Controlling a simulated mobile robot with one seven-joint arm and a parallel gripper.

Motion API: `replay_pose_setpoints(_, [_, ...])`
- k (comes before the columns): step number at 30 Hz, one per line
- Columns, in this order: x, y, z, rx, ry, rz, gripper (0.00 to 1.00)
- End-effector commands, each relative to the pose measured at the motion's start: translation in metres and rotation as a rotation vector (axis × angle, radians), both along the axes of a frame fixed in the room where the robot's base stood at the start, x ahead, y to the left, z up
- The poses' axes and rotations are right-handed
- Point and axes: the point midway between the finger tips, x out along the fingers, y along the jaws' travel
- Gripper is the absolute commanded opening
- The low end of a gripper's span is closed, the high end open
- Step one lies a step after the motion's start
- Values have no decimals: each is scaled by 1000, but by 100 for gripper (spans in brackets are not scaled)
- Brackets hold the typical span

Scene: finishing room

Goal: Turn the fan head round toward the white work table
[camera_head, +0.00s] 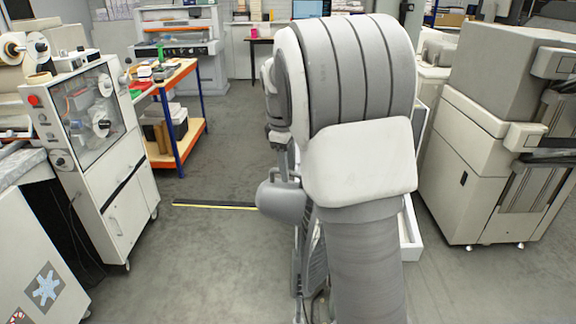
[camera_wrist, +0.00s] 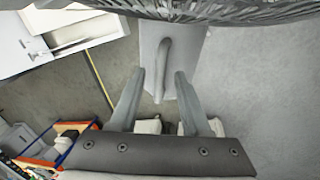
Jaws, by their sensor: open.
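The fan head's dark wire guard (camera_wrist: 225,10) crosses the top of the wrist view, cut off by the edge. Below it a curved grey bar (camera_wrist: 165,60) stands out over a flat grey plate (camera_wrist: 192,38). My gripper (camera_wrist: 160,74) is open, its two fingers on either side of the bar's lower end as seen here. I cannot tell whether they touch it. In the head view my arm hides the gripper and the fan head. A white-edged piece (camera_head: 411,240) shows behind my arm; I cannot tell if it is the white work table.
A white cabinet machine (camera_head: 107,160) stands at the left, with an orange-edged bench (camera_head: 188,134) behind it. A large beige machine (camera_head: 470,170) stands at the right. A black and yellow floor strip (camera_head: 215,205) lies left of my arm.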

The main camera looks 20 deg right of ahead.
Motion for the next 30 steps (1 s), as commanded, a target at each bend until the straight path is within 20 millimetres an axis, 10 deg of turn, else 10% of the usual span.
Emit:
replay_pose_setpoints(10, [0,0,0,0,0,0,0])
replay_pose_setpoints(30, [0,0,0,0,0,0,0])
